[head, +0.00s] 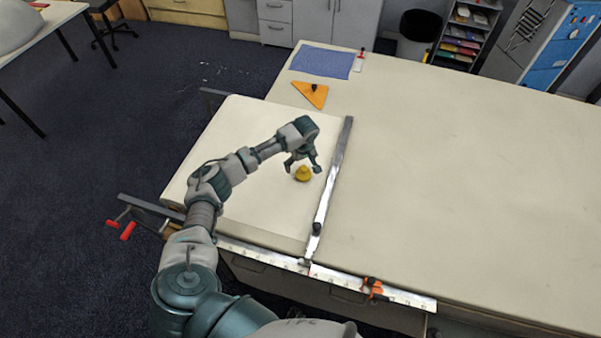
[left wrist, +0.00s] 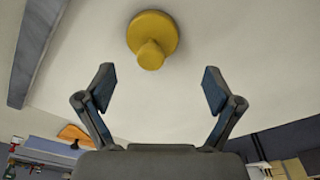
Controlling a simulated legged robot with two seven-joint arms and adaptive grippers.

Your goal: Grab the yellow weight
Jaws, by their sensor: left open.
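The yellow weight (head: 303,174) stands on the pale cloth table, left of the long metal ruler. It has a wide round base and a narrower knob, which show in the left wrist view (left wrist: 152,38). My left gripper (head: 302,163) is open and empty close to the weight. In the left wrist view, its two fingers (left wrist: 159,90) are spread wide, and the weight lies beyond the fingertips, between their lines. The fingers look apart from it. My right gripper is in neither view.
A metal straightedge (head: 329,185) with a black knob lies just right of the weight. An orange triangle (head: 312,94) and a blue cloth (head: 322,62) lie farther back. A ruler (head: 262,254) and an orange clamp (head: 373,287) are along the front edge. The table's right side is clear.

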